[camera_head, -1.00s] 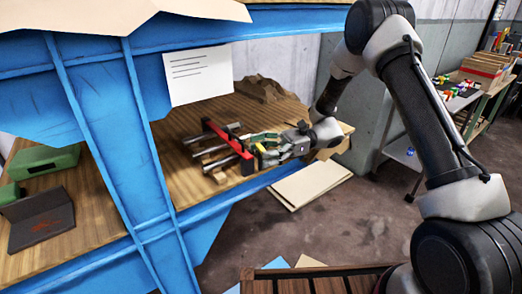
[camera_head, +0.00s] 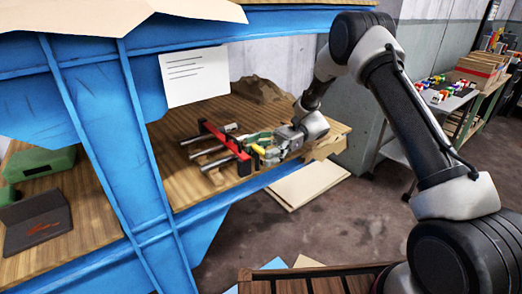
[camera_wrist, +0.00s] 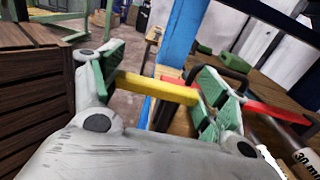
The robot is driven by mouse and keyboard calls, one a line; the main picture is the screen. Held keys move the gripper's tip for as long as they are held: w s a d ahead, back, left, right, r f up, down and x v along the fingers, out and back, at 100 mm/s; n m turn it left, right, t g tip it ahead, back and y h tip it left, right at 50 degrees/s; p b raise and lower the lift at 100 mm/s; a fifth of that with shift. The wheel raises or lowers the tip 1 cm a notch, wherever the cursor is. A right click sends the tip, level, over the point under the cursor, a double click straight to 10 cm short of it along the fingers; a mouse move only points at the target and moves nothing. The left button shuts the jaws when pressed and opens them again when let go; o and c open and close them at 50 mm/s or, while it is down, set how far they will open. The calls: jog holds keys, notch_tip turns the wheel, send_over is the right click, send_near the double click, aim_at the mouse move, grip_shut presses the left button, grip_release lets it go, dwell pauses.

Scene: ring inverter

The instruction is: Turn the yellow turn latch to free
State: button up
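The yellow turn latch (camera_head: 258,149) is a short bar at the near right end of the red bar fixture on the wooden bench. In the wrist view the yellow latch (camera_wrist: 158,88) lies crosswise between my gripper's two green-padded fingers. My gripper (camera_head: 268,151) is at the latch, and in the wrist view the gripper (camera_wrist: 165,78) has its fingers wide apart. One end of the latch is at the left pad and the other is near the right pad. I cannot tell whether both pads touch it. The latch's pivot is hidden.
The red bar (camera_head: 224,139) carries several metal tubes on the wooden bench (camera_head: 160,130). A blue frame post (camera_head: 150,170) stands at the left. A green case (camera_head: 40,164) lies on the bench. A brown slatted piece (camera_head: 310,280) is close in front. Floor shows at the right.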

jog(key=o, duration=0.5)
jog(key=shift+c, duration=0.2)
jog(key=v, duration=1.2)
jog(key=shift+r, duration=0.1)
jog(key=s+d+r+n+t+h, duration=0.2)
jog(key=s+d+r+t+h, duration=0.15)
jog(key=s+r, duration=0.35)
jog(key=s+d+r+n+t+h, duration=0.2)
jog(key=s+d+r+n+h, duration=0.15)
jog(key=s+d+r, duration=0.35)
jog(key=s+d+r+n+t+h, duration=0.1)
jog(key=s+d+n+t+h, duration=0.1)
jog(key=s+d+t+h, duration=0.2)
jog(key=s+d+r+n+t+h, duration=0.2)
jog(key=s+d+t, duration=0.3)
jog(key=s+d, duration=0.4)
jog(key=s+n+h, duration=0.1)
jog(key=s, duration=0.2)
jog(key=shift+d+r+h, duration=0.2)
jog(key=shift+r+h, duration=0.15)
jog(key=shift+h, duration=0.05)
